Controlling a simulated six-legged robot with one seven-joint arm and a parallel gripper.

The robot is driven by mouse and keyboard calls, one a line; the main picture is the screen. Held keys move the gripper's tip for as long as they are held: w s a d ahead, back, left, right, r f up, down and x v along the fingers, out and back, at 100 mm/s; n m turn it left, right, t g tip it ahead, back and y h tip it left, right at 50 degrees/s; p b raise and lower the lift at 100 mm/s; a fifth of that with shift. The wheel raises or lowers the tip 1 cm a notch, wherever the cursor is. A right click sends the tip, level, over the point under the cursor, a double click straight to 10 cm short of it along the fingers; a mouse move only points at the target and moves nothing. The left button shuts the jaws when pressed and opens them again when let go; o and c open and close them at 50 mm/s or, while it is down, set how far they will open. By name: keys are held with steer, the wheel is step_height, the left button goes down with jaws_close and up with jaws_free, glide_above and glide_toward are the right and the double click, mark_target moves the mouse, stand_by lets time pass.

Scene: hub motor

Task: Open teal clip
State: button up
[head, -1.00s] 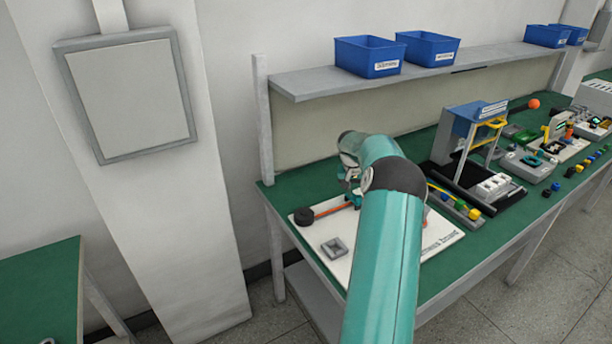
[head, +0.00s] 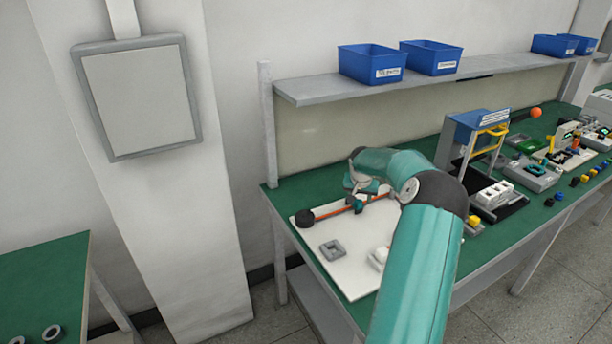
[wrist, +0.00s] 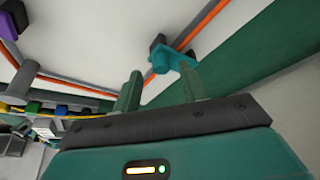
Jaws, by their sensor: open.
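The teal clip (wrist: 163,58) shows in the wrist view on the orange cable (wrist: 202,22), beside a dark block. My gripper (wrist: 161,74) is open, with its two teal fingers below the clip in that view. The right fingertip overlaps the clip's lower right part; I cannot tell whether they touch. Nothing is visibly held. In the head view my gripper (head: 364,193) is low over the back of the white board (head: 350,272), by the orange cable (head: 330,213). The clip cannot be told surely from my gripper there.
A black round piece (head: 305,218) sits at the cable's left end. A grey square piece (head: 332,248) and a white block (head: 378,258) are on the board. A blue-topped stand (head: 478,124) is to the right. A shelf (head: 420,75) with blue bins runs above the bench.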

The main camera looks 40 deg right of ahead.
steer(key=w+v, duration=0.1)
steer(key=v, duration=1.1)
steer(key=w+a+r+n, duration=0.1)
steer(key=a+r, duration=0.3)
steer(key=a, duration=0.6)
steer(key=w+a+r+n, duration=0.1)
steer(key=a+r+n, duration=0.2)
steer(key=a, duration=0.7)
steer(key=shift+w+a+r, duration=0.2)
steer(key=shift+a+r, duration=0.1)
steer(key=shift+r, duration=0.3)
